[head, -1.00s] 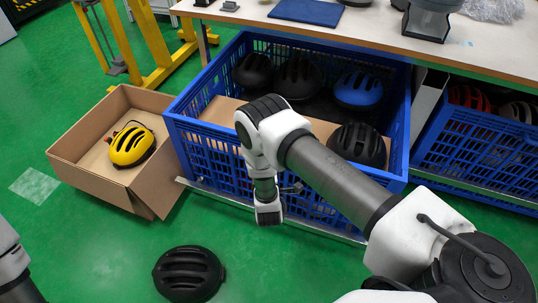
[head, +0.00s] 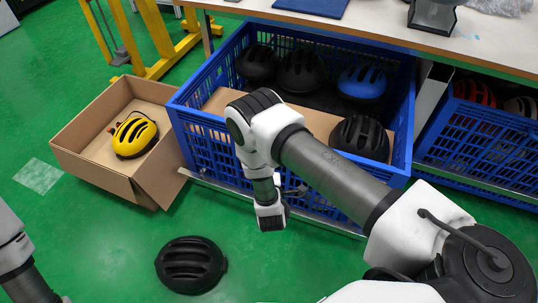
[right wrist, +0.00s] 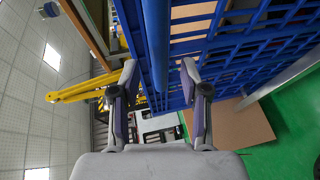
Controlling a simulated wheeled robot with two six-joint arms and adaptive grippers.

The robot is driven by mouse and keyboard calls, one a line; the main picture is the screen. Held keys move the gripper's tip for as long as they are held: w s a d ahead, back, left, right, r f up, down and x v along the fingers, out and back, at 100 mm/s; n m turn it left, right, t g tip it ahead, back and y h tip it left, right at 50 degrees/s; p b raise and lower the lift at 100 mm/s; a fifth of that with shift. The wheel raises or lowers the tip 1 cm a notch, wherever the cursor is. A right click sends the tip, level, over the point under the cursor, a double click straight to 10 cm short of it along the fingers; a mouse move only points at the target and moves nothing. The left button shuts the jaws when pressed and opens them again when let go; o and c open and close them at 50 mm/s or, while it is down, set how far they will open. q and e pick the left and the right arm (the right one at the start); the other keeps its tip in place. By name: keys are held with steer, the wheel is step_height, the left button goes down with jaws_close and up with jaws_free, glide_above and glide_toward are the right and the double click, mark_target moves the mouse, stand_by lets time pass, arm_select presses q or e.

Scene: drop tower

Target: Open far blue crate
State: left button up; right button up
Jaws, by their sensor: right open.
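A blue slatted crate (head: 207,132) stands pulled out from under the table, with several helmets in it. A second blue crate (head: 476,150) is under the table on the right. My right arm reaches to the front wall of the pulled-out crate; its gripper is mostly hidden behind the wrist in the head view. In the right wrist view my right gripper (right wrist: 157,97) is open, with a blue bar of the crate (right wrist: 157,45) between its fingers; I cannot tell whether they touch. My left arm shows at the lower left, its gripper out of view.
A cardboard box (head: 80,165) with a yellow helmet (head: 134,137) stands left of the crate. A black helmet (head: 190,265) lies on the green floor in front. The table (head: 380,30) overhangs the crates. A yellow frame (head: 160,40) stands behind. Floor at left is clear.

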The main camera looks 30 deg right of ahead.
steer(key=v, duration=0.8)
